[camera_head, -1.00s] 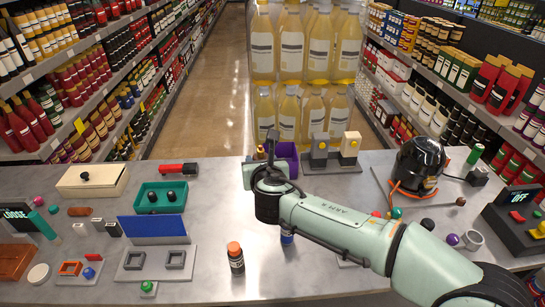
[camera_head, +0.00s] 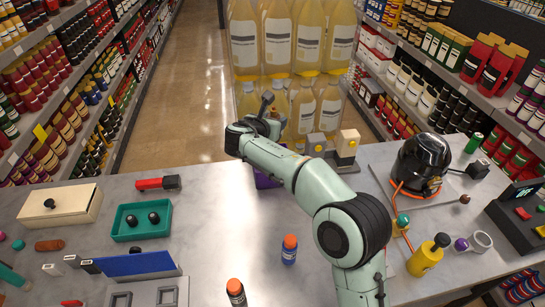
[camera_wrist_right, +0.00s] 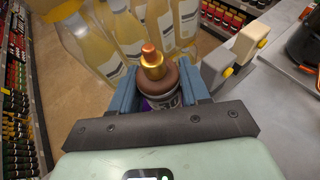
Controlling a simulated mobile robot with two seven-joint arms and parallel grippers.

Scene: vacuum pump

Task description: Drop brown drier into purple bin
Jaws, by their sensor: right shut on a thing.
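My right gripper (camera_wrist_right: 158,95) is shut on the brown drier (camera_wrist_right: 171,78), a brown rounded body with a gold collar and orange tip, upright between the blue-grey fingers in the right wrist view. In the head view the right gripper (camera_head: 265,122) is at the far side of the table; the drier cannot be made out there. The purple bin (camera_head: 265,181) shows only as a small patch under my right forearm, the rest hidden. A little purple also shows below the drier in the wrist view. My left gripper is not in view.
Grey and cream blocks (camera_head: 347,146) stand right of the gripper. A black domed device (camera_head: 418,163) is farther right. A green tray (camera_head: 142,220) and a cream box (camera_head: 60,204) are at left. A blue bottle (camera_head: 289,249) and yellow bottle (camera_head: 428,255) stand near the arm.

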